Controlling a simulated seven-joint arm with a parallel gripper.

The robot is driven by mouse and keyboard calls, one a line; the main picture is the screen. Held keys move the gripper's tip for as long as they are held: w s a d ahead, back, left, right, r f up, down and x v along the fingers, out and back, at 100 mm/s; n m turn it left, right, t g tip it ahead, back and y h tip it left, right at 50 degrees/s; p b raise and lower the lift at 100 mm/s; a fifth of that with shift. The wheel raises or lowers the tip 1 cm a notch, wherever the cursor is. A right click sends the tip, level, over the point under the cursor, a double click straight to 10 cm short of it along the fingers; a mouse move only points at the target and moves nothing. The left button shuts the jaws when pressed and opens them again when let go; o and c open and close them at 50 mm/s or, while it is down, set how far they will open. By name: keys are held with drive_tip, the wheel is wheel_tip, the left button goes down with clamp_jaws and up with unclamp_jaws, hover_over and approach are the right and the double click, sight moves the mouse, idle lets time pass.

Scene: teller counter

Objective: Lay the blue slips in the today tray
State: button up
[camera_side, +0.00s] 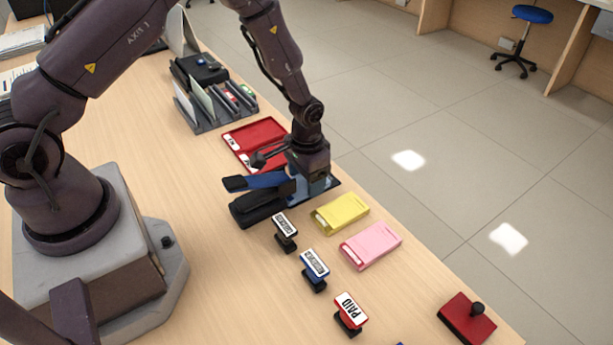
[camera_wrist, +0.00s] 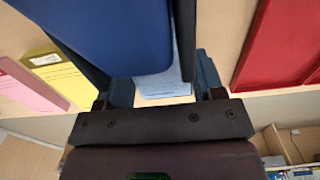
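My gripper (camera_side: 314,190) is low over the counter beyond a black stand (camera_side: 258,207). In the wrist view its fingers (camera_wrist: 166,90) are apart, one on each side of a light blue slip pad (camera_wrist: 165,82). I cannot tell whether both fingers press on the pad. In the side view my gripper hides most of that pad. A dark blue flat edge (camera_side: 327,187) shows beside my gripper. A red tray (camera_side: 252,134) with small white labels lies behind my gripper; it also shows in the wrist view (camera_wrist: 275,45). No today label is readable.
A blue-topped object (camera_side: 255,181) above the black stand is close to my gripper and fills much of the wrist view (camera_wrist: 105,30). Yellow (camera_side: 341,211) and pink (camera_side: 371,246) slip pads lie nearby. Several stamps, including one reading PAID (camera_side: 350,312), stand nearer. An organiser (camera_side: 215,105) stands farther back.

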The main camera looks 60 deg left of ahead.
drive_tip(key=c, duration=0.4)
drive_tip(key=shift+w, duration=1.8)
drive_tip(key=o, duration=1)
drive_tip(key=shift+o, duration=0.2)
wheel_tip(320, 180, up, 13)
